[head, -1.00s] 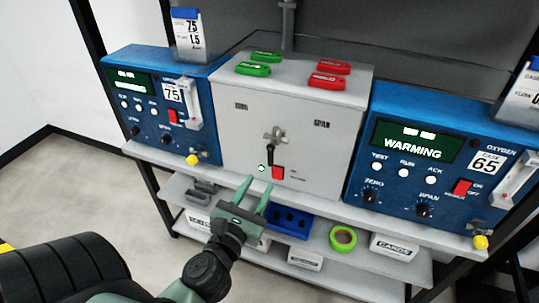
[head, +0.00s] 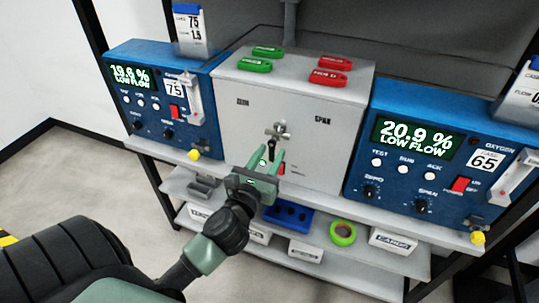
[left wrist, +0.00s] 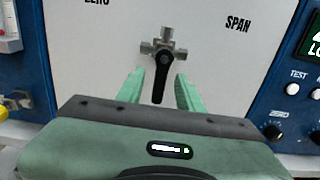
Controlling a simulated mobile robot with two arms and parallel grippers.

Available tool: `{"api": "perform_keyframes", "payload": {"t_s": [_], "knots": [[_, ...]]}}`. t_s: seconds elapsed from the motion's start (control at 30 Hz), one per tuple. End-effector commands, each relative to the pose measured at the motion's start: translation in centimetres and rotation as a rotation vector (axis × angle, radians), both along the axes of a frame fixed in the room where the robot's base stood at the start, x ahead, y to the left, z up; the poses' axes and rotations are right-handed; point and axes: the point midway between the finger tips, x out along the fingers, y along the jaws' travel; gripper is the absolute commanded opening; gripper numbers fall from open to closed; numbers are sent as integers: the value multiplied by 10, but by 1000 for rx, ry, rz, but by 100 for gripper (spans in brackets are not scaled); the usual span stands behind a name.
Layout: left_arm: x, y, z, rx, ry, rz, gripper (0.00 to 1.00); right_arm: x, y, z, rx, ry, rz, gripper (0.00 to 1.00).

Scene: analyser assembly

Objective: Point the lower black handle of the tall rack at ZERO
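The tall grey-white rack (head: 240,125) stands in the middle of the shelf, with ZERO printed at its left and SPAN at its right. Its black handle (left wrist: 161,76) hangs straight down from a metal cross-shaped valve (left wrist: 163,46), pointing at neither label. In the head view the handle (head: 271,149) is partly hidden by my gripper. My left gripper (head: 265,160) is open, its two green fingers just in front of the handle. In the left wrist view the fingers (left wrist: 160,90) stand on either side of the handle, apart from it. My right gripper is not in view.
Blue analysers stand left (head: 150,95) and right (head: 430,150), both showing LOW FLOW. Green tags (head: 254,65) and red tags (head: 329,77) lie on the rack's top. A blue tray (head: 288,214) and green tape roll (head: 343,233) sit on the shelf below.

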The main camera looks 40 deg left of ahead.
Motion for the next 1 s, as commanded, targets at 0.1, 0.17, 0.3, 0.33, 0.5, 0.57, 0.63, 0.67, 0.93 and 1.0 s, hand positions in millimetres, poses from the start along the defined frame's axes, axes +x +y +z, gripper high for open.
{"api": "perform_keyframes", "payload": {"t_s": [0.1,0.17,0.3,0.33,0.5,0.57,0.63,0.67,0.93,1.0], "knots": [[0,0,0,0,0,0,20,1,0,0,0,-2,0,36],[0,0,0,1,0,0,3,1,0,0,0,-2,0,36],[0,0,0,1,0,0,0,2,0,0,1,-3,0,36],[0,0,0,1,0,0,0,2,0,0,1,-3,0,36],[-1,0,1,17,5,0,0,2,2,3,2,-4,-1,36],[-1,1,1,33,9,0,0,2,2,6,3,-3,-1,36],[-1,2,2,59,15,-1,0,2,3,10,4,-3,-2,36],[-1,2,3,73,20,-1,0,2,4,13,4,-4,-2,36],[-3,7,6,267,67,-2,0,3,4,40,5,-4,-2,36],[-3,9,7,331,83,-2,0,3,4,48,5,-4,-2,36]]}}
